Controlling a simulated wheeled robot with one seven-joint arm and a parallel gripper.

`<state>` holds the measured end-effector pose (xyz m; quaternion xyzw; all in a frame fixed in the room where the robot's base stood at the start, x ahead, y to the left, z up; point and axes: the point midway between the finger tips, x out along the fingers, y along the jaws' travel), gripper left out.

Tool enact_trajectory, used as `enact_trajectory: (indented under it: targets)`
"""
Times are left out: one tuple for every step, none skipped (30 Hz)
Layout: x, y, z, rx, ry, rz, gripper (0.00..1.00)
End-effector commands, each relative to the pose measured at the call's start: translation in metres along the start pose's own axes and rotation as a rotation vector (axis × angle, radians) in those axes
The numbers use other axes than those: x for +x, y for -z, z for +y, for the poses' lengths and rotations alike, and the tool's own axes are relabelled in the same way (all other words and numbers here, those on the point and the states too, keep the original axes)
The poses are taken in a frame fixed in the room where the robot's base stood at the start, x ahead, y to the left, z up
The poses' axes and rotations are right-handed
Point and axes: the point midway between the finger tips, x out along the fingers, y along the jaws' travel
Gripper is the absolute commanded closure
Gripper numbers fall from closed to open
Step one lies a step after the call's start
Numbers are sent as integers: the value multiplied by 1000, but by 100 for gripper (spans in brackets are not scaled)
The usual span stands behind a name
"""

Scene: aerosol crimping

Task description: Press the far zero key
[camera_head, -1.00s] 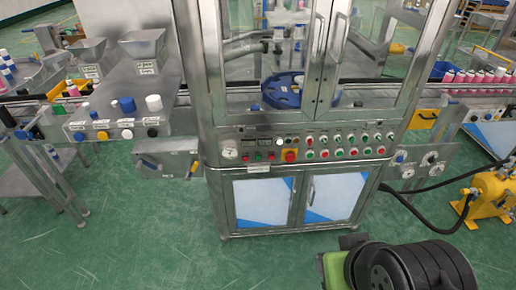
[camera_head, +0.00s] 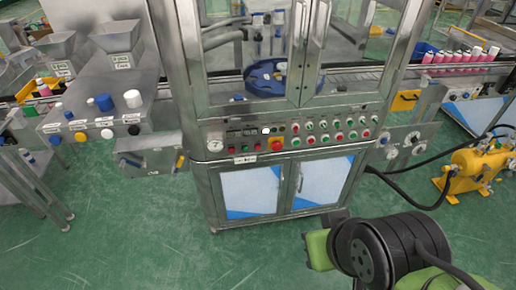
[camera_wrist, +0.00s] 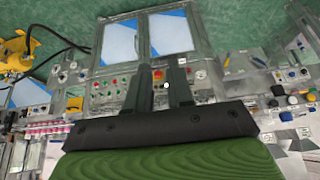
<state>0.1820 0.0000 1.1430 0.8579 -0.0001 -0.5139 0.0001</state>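The control panel (camera_head: 290,138) runs across the front of the steel machine, with rows of green, red and white buttons and a red knob on a yellow-orange plate (camera_head: 276,144). Small dark displays (camera_head: 243,132) sit at its upper left, beside a small white round spot (camera_head: 266,131). No key marked zero is legible. The panel also shows, upside down, in the wrist view (camera_wrist: 120,83). My gripper (camera_wrist: 161,76) points at the panel there, its two dark fingers apart with nothing visible between them. The fingers hide part of the panel. The gap to it is unclear.
Cabinet doors (camera_head: 285,188) are below the panel and glass doors above. A grey box (camera_head: 148,160) juts out at left, and a panel with gauges (camera_head: 403,145) at right. A yellow pump (camera_head: 478,168) with black hoses stands right. Green floor in front is open.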

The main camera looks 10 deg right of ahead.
Motion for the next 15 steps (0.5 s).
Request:
enact_trajectory:
  targets:
    - [0,0,0,0,0,0,87]
    - [0,0,0,0,0,0,91]
    - [0,0,0,0,0,0,97]
    - [0,0,0,0,0,0,100]
    - [0,0,0,0,0,0,100]
    - [0,0,0,0,0,0,100]
    - [0,0,0,0,0,0,100]
    - [0,0,0,0,0,0,100]
    - [0,0,0,0,0,0,100]
    - [0,0,0,0,0,0,100]
    - [0,0,0,0,0,0,100]
    - [0,0,0,0,0,0,100]
    - [0,0,0,0,0,0,100]
    - [0,0,0,0,0,0,100]
    - [0,0,0,0,0,0,100]
